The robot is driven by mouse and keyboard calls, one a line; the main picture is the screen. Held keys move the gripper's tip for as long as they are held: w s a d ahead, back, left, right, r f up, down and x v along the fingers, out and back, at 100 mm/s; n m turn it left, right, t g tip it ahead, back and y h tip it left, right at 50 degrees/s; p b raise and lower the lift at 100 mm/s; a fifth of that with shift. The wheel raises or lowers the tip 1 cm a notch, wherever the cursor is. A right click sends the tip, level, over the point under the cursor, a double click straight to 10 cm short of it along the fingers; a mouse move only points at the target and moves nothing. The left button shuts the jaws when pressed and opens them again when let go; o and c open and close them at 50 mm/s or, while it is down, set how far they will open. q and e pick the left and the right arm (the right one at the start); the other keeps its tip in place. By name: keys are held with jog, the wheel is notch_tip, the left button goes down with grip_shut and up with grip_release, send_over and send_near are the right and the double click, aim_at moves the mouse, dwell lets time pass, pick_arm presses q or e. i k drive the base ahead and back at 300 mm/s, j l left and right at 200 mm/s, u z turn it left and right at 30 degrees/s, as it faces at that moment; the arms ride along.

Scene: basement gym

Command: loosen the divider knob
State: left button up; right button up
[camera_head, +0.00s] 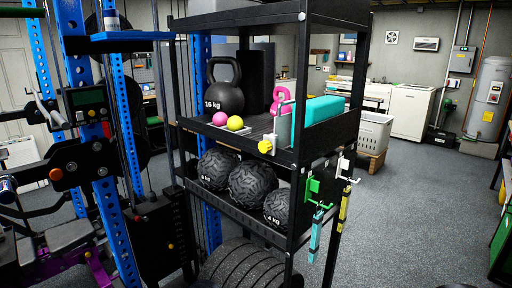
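The divider knob (265,146) is a small yellow knob at the front edge of the upper shelf of the black rack, near the middle of the view. Next to it a thin grey divider plate (284,124) stands upright on the shelf, left of a turquoise block (318,110). How tight the knob is cannot be seen. Neither of my grippers is in view, and nothing touches the knob.
The shelf holds a 16 kg kettlebell (225,88), a pink ball (220,118), a yellow ball (235,123) and pink dumbbells (281,101). Textured balls (252,182) fill the tier below. Blue uprights (75,75) crowd the left; open floor (410,215) lies right.

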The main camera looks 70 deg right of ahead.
aim_at(265, 146)
jog(key=i+z, duration=0.15)
jog(key=z, duration=0.3)
jog(key=i+z, duration=0.15)
jog(key=z, duration=0.3)
jog(key=i+j+z, duration=0.1)
jog(key=z, duration=0.35)
jog(key=i, duration=0.05)
